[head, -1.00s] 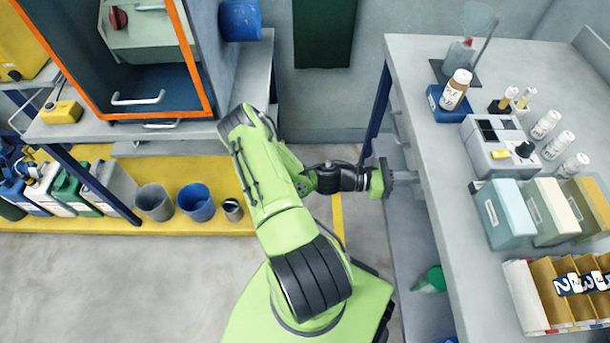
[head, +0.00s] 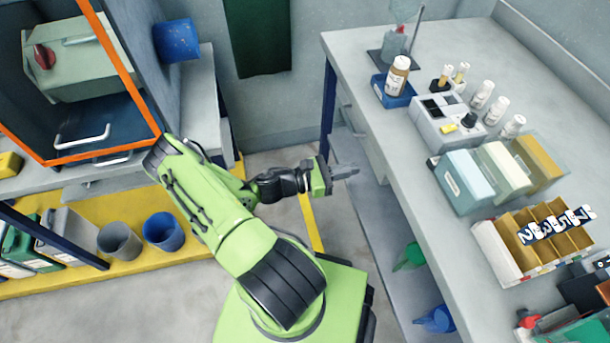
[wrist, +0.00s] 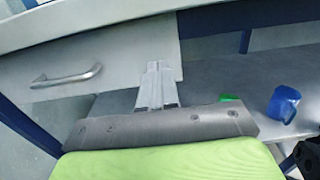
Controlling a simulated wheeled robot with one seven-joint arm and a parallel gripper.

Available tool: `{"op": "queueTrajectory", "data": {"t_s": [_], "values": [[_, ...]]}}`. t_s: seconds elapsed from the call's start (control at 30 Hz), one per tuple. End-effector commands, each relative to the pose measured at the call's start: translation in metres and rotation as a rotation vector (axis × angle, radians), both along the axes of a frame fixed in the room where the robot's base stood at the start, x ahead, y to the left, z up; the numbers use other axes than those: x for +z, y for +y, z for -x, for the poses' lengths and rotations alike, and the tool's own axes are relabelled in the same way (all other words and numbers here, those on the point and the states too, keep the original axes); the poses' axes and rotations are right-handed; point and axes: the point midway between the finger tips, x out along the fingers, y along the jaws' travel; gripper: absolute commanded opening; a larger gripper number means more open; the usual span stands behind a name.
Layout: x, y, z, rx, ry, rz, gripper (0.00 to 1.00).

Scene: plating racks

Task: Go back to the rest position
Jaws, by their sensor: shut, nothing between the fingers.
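My gripper (head: 350,171) is shut and empty. In the head view it points right, at the left side of the grey bench (head: 365,50), in front of a drawer front (head: 362,132) and apart from anything it could hold. In the wrist view the closed fingers (wrist: 156,88) show against the pale drawer front, whose metal handle (wrist: 66,76) is to their left.
Below are green (head: 410,257) and blue (head: 436,319) vessels. An orange-framed cabinet (head: 128,72) stands left. Bins (head: 164,230) sit on a yellow strip.

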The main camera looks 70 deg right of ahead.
Motion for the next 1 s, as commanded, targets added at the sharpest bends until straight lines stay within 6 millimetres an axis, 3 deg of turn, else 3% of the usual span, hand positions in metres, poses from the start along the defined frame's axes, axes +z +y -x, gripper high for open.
{"op": "queueTrajectory", "data": {"t_s": [0.1, 0.3, 0.87, 1.0], "values": [[0.001, 0.017, -0.031, 0.008, -0.005, -0.002, 0.0], [0.0, 0.037, -0.065, 0.004, -0.005, -0.002, 0.0], [-0.001, 0.042, -0.072, 0.0, -0.007, -0.003, 0.0], [0.008, 0.051, -0.09, -0.025, -0.147, 0.015, 0.0]]}}
